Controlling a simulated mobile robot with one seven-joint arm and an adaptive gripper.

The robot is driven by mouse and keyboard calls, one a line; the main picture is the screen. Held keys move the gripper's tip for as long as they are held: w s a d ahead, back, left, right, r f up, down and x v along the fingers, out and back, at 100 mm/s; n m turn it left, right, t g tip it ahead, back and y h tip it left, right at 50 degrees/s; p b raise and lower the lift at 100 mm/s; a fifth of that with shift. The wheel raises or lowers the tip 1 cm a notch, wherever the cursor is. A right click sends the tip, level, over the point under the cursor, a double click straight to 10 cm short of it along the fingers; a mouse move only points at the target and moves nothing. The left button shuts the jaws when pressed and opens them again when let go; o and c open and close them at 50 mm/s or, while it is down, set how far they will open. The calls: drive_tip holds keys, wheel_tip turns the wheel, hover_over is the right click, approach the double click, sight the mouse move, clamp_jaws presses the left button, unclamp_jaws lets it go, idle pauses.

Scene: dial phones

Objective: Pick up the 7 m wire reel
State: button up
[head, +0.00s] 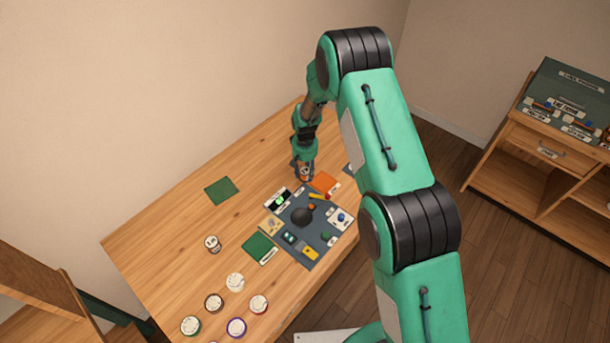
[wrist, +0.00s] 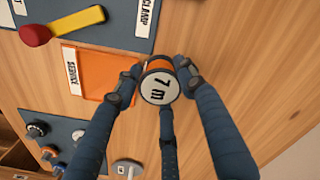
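The 7 m wire reel (wrist: 160,85) is a small orange reel with a white top reading "7 m". It sits between the fingers of my gripper (wrist: 157,76) in the wrist view. The fingers press close against its sides, so my gripper is shut on it. In the head view my gripper (head: 304,168) is low over the far part of the wooden table (head: 160,235), beside an orange square (head: 326,182) labelled "SERVICE" in the wrist view (wrist: 95,72). I cannot tell whether the reel touches the table.
A dark work mat (head: 318,250) with tools and small parts lies just in front of my gripper. A single reel (head: 212,243) stands left of it, and several white-topped reels (head: 235,282) stand at the near end. A green square (head: 221,190) lies back left, with bare table around it.

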sight(305, 171)
drive_tip(key=c, duration=0.4)
drive_tip(key=shift+r, duration=0.15)
drive_tip(key=shift+c, duration=0.2)
drive_tip(key=shift+r, duration=0.4)
wheel_tip(305, 171, up, 3)
drive_tip(key=shift+s+f, duration=0.1)
drive_tip(key=shift+f, duration=0.1)
drive_tip(key=s+d, duration=0.1)
drive_tip(key=s, duration=0.4)
drive_tip(key=s+d+r, duration=0.1)
drive_tip(key=s, duration=0.4)
drive_tip(key=s+d, duration=0.1)
drive_tip(key=s, duration=0.4)
drive_tip(key=shift+s+r, duration=0.15)
drive_tip(key=shift+s, duration=0.1)
